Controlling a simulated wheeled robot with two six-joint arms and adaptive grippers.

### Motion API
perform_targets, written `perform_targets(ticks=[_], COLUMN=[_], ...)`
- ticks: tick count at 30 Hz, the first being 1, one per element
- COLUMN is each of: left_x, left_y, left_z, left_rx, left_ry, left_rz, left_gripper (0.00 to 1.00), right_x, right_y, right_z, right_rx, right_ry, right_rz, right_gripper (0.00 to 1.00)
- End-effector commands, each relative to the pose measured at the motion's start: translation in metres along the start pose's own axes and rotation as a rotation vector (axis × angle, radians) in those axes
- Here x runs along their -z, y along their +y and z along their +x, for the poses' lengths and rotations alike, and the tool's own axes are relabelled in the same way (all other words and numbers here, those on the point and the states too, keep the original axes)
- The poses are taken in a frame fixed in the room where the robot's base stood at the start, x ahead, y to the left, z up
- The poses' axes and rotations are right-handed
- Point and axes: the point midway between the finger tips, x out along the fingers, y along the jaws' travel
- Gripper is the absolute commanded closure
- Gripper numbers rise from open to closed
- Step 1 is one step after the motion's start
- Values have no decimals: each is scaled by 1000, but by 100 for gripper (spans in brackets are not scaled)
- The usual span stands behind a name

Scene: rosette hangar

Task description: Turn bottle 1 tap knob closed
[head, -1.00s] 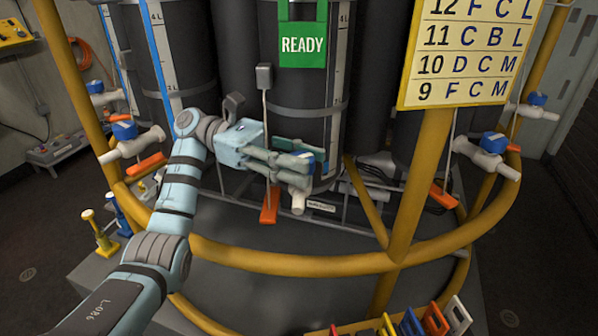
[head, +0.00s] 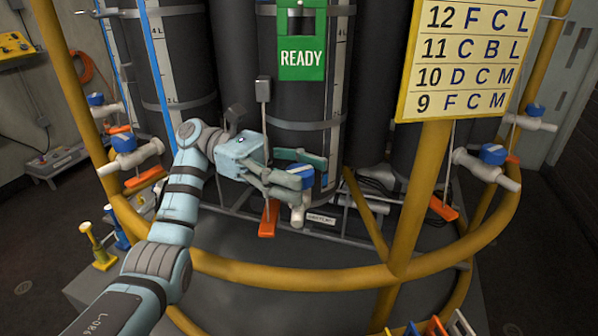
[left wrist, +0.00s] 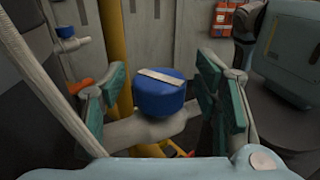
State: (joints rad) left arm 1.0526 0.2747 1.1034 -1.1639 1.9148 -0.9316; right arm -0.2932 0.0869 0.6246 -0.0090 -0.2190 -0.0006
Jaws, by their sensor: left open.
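A tap with a blue knob (head: 303,173) sits low on the dark middle bottle (head: 300,95). No bottle number is readable. My left gripper (head: 307,172) is open, with its fingers on either side of this knob. In the left wrist view the blue knob (left wrist: 158,92) stands between the two green-padded fingers (left wrist: 160,100), with visible gaps on both sides. A pale bar crosses the knob's top, slanting slightly down to the right. The white tap body (left wrist: 145,130) runs beneath it. My right gripper is not in view.
Similar blue-knobbed taps stand at the left (head: 124,142) and right (head: 492,154). A yellow rail (head: 300,265) curves in front. A green READY sign (head: 301,58) hangs above the middle tap. A yellow code board (head: 465,60) stands at upper right. An orange pedal (head: 268,220) hangs below my gripper.

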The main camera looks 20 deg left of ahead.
Motion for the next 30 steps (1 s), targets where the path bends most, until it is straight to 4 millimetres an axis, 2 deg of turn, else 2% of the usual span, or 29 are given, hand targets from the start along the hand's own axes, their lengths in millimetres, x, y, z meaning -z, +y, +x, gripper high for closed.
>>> perform_targets(ticks=[4,9,13,17,30], left_x=[-22,-66,-90,-99,-98], left_y=[0,0,0,0,1], left_z=[0,0,0,0,2], left_rx=[0,1,1,1,5], left_ry=[1,1,1,1,0], left_rz=[5,5,2,0,-1], left_gripper=[44,44,44,44,44], right_x=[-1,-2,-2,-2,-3], right_y=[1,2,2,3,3], right_z=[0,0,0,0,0], right_rx=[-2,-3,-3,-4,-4], right_ry=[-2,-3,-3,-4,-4], right_rz=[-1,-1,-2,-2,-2], right_gripper=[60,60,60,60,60])
